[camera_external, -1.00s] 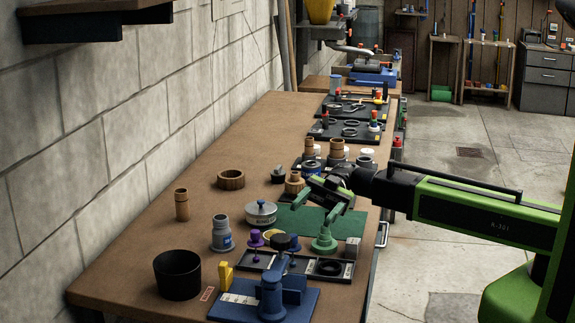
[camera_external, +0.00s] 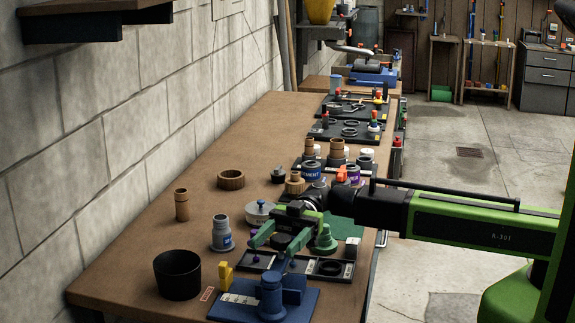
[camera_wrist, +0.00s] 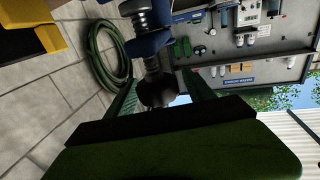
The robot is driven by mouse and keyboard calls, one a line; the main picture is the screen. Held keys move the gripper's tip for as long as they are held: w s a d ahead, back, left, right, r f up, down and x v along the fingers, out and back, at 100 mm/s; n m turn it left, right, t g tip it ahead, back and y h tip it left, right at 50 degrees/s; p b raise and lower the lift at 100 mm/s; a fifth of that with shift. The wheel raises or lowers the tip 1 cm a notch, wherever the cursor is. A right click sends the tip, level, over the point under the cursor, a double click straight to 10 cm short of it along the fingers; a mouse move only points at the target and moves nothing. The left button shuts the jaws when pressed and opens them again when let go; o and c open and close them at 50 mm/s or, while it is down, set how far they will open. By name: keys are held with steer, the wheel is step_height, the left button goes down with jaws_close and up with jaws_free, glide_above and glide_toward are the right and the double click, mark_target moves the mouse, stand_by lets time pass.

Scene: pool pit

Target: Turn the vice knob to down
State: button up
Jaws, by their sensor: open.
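The blue vice (camera_external: 271,298) stands on a blue plate at the near end of the bench. Its dark knob is hidden or hard to make out by my gripper in the external view. In the wrist view the dark round knob (camera_wrist: 158,90) sits on a metal screw, with the blue vice body (camera_wrist: 150,42) beyond it. In the wrist view the knob appears between the two fingers (camera_wrist: 163,100). I cannot tell whether either finger touches it.
A black tray (camera_external: 331,268) lies just behind the vice. A yellow block (camera_external: 225,275) and a black cup (camera_external: 177,274) stand to the left. A grey jar (camera_external: 222,235) and a green cone-shaped piece (camera_external: 325,242) stand near my gripper.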

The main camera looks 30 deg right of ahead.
steer(key=shift+s+a, duration=0.15)
steer(key=shift+a, duration=0.15)
steer(key=shift+c, duration=0.3)
jaws_close()
steer(key=m+t+y, duration=0.1)
steer(key=m+t, duration=0.1)
steer(key=t, duration=0.1)
steer(key=shift+y, duration=0.3)
steer(key=m+t, duration=0.1)
steer(key=m+t+y, duration=0.1)
steer(key=t, duration=0.1)
steer(key=shift+w+a, duration=0.1)
steer(key=shift+w, duration=0.2)
steer(key=shift+w+a+m+t, duration=0.1)
steer(key=shift+w+m+t, duration=0.2)
steer(key=shift+m+t, duration=0.1)
